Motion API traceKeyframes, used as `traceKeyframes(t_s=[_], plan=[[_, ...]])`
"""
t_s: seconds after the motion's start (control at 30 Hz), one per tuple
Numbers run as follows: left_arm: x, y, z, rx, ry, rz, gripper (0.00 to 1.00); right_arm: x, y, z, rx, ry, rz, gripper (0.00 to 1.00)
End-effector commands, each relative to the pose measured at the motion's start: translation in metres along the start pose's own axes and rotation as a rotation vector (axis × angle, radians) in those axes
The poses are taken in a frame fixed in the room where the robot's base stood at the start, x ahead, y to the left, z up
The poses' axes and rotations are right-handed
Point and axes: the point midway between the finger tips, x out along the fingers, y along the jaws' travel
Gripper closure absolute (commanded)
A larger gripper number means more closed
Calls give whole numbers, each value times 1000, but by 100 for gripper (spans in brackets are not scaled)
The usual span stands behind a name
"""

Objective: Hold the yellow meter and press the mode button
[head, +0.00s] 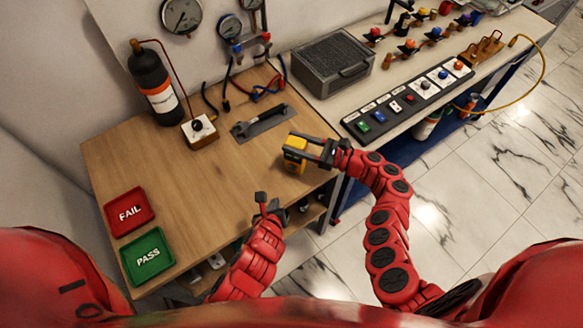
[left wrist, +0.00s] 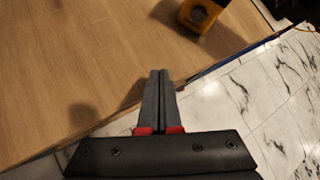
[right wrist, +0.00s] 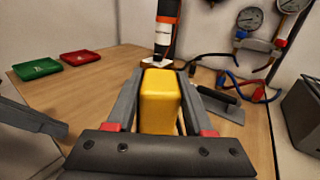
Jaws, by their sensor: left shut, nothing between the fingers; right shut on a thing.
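The yellow meter (head: 294,153) stands near the right edge of the wooden table. My right gripper (head: 308,147) is shut on it from the right; in the right wrist view the meter (right wrist: 160,101) sits between both fingers. In the left wrist view the meter (left wrist: 199,14) shows at the top, with a dark round part on its face. My left gripper (head: 266,203) is shut and empty at the table's front edge, apart from the meter and nearer to me. Its fingertips (left wrist: 159,75) meet in the left wrist view. I cannot make out the mode button.
A flat dark tool with a handle (head: 262,121) lies behind the meter. A box with a black knob (head: 199,131) and a black bottle (head: 158,85) stand farther back. Red FAIL (head: 129,212) and green PASS (head: 147,257) trays lie at left. The table's middle is clear.

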Motion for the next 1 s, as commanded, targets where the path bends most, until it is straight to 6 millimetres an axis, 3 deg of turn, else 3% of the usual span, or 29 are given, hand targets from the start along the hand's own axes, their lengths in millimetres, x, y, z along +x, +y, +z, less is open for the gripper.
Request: traceKeyframes(t_s=[0.37,1.0], plan=[[5,-3,4,-6,-2,-1,100,0,0,0,0,1,0,100],[57,-43,42,-1,-3,-4,100,0,0,0,0,1,0,100]])
